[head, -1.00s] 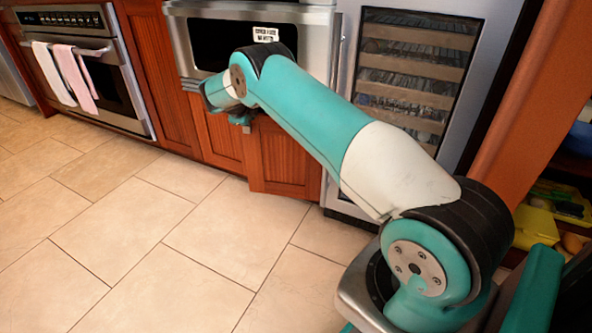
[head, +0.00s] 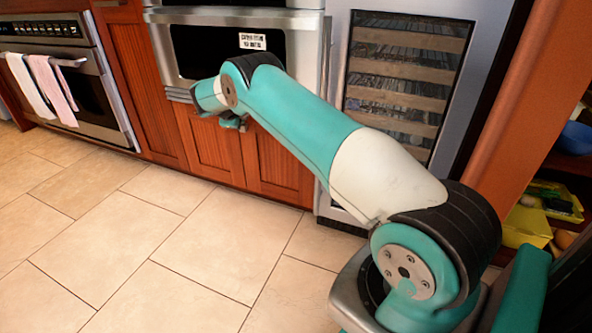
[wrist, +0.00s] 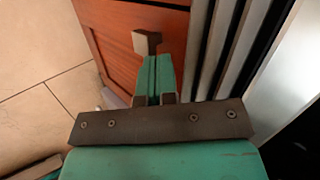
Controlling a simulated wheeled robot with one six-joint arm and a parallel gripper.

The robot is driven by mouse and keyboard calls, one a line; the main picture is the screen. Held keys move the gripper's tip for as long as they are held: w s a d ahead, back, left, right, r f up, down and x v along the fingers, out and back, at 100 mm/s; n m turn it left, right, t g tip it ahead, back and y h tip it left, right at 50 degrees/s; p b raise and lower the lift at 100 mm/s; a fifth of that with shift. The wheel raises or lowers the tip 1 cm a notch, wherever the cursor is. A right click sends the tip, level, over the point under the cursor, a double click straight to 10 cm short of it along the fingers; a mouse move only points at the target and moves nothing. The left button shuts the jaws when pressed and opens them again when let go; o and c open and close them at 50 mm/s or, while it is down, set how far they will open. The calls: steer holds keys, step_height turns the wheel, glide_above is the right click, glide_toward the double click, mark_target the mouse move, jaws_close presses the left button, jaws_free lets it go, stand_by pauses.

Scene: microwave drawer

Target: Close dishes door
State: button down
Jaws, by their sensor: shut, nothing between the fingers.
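Two red-brown wooden cabinet doors are below the microwave in the head view: the left door (head: 212,150) and the right door (head: 283,170). The right door looks flush or nearly flush with the left one; a small gap cannot be ruled out. No label shows which is the dishes door. My gripper (head: 235,123) is at the top of these doors, partly hidden by my arm. In the wrist view my gripper (wrist: 156,75) is shut and empty, close in front of a wooden door panel (wrist: 115,45). A small pale knob-like block (wrist: 146,42) shows at the fingertips; contact is unclear.
The microwave (head: 185,50) is directly above the doors. A wine cooler (head: 400,85) stands to the right. An oven (head: 60,70) with hanging towels (head: 50,85) is at the left. The tiled floor (head: 150,250) in front is clear. Open shelves (head: 555,205) are at far right.

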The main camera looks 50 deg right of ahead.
steer(key=s+a+r+p, duration=0.4)
steer(key=a+r, duration=0.3)
steer(key=a, duration=0.3)
steer(key=shift+a, duration=0.3)
steer(key=s+a+r+n+y, duration=0.7)
steer(key=s+a+r+n, duration=0.6)
steer(key=s+a+n, duration=0.25)
steer(key=s+a+r+n+g+y, duration=0.1)
steer(key=s+a+n+g+y, duration=0.15)
steer(key=s+n, duration=0.65)
steer(key=s+a+r+n+g+y+p, duration=0.15)
steer(key=s+a+n, duration=0.3)
steer(key=s, duration=0.75)
steer(key=s+a+r+n+g+y, duration=0.1)
steer(key=s+a+r+n, duration=0.15)
steer(key=s+n, duration=0.65)
step_height(320, 180, up, 38)
steer(key=s+m+p, duration=0.1)
steer(key=p, duration=3.7)
steer(key=shift+s+a+f+m, duration=0.25)
steer(key=shift+s+a+m, duration=0.05)
steer(key=shift+s, duration=0.1)
